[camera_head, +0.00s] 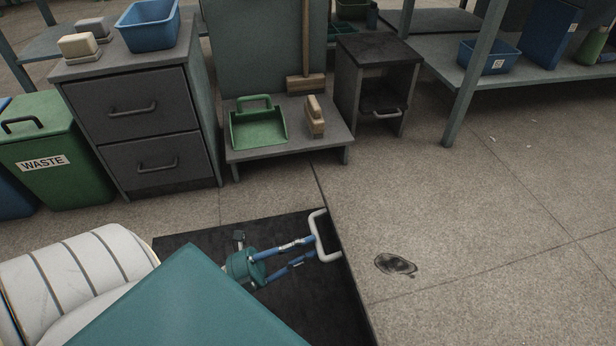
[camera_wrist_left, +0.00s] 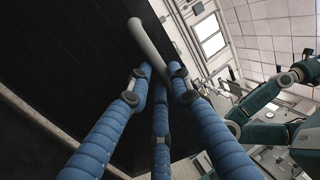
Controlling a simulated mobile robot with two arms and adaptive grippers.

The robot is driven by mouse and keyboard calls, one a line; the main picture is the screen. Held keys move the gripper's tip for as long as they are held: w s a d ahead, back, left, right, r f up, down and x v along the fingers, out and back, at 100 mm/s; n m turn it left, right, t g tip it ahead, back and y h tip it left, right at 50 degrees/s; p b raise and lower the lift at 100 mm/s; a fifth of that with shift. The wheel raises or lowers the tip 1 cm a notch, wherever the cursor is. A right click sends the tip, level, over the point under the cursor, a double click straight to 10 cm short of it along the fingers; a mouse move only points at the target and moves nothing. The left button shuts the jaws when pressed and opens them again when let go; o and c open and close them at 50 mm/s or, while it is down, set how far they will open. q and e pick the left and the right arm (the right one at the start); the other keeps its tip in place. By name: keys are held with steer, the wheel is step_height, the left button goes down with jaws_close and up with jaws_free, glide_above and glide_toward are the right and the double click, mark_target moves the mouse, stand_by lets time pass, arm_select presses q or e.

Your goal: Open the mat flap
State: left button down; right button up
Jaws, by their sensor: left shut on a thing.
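The mat flap (camera_head: 200,242) is a black panel at the bottom centre of the head view; it fills the left of the left wrist view (camera_wrist_left: 60,60). I cannot tell how far it is tilted. Its pale handle (camera_head: 319,222) is a rounded loop by the panel's right edge; it also shows in the left wrist view (camera_wrist_left: 145,38). My left gripper (camera_head: 311,247), teal with blue fingers, reaches from the left and is shut on the handle bar. My left arm hides part of the panel. My right gripper cannot be made out.
A low step (camera_head: 290,148) holds a green dustpan (camera_head: 258,128) and a brush (camera_head: 315,117). A drawer cabinet (camera_head: 135,115) and green waste bin (camera_head: 60,180) stand left. A dark stain (camera_head: 395,265) marks the clear floor at right.

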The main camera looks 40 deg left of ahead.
arm_select(q)
steer(key=c, duration=1.6)
jaws_free()
steer(key=shift+s+d+f+g+h, duration=0.2)
steer(key=shift+s+d+g+h, duration=0.1)
steer(key=shift+d, duration=0.2)
steer(key=shift+c, duration=0.2)
steer(key=shift+o, duration=0.4)
steer(key=shift+w, duration=0.1)
steer(key=shift+a, duration=0.1)
steer(key=v, duration=1.2)
steer(key=shift+s+d, duration=0.2)
steer(key=shift+d, duration=0.1)
